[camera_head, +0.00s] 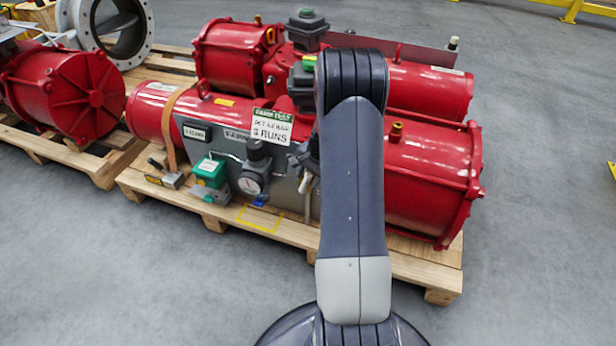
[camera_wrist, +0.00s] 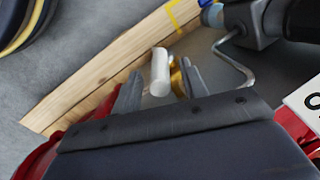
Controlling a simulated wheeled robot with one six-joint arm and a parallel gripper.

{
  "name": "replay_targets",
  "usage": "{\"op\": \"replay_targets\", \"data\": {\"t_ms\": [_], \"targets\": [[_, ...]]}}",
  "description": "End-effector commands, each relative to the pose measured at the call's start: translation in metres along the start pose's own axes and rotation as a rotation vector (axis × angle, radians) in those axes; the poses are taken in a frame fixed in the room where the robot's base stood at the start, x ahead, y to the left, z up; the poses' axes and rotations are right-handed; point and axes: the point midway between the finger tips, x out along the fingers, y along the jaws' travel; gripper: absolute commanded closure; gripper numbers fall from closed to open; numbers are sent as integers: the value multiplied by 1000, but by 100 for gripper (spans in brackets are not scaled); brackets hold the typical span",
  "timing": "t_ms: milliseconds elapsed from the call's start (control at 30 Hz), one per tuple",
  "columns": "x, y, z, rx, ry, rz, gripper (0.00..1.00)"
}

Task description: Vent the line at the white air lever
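The white air lever (camera_wrist: 160,72) shows in the wrist view as a short white cylinder. It lies in the picture between the two dark fingers of my gripper (camera_wrist: 162,69), with a visible gap on each side. The fingers are apart, so my gripper is open. A brass-coloured part (camera_wrist: 177,80) shows beside the lever, partly hidden by the right finger. In the head view a small pale lever (camera_head: 305,183) shows on the grey panel, just left of my arm. My arm hides most of my gripper there. I cannot tell how deep the lever sits between the fingers.
The red actuator (camera_head: 428,170) lies on a wooden pallet (camera_head: 440,270). A grey panel holds a gauge (camera_head: 252,183), a green-and-white box (camera_head: 210,173) and a "3 RUNS" sign (camera_head: 271,126). A bent metal tube (camera_wrist: 235,62) runs right of the lever. Floor is clear in front.

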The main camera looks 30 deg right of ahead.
Motion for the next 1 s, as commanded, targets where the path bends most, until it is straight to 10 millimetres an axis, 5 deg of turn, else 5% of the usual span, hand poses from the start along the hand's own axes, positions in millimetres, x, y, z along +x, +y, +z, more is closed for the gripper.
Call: {"op": "replay_targets", "data": {"t_ms": [267, 700, 1000], "targets": [[-4, 0, 0, 0, 2, -1, 59], [-84, -1, 0, 1, 3, -2, 59], [-108, 0, 0, 0, 0, 0, 59]]}}
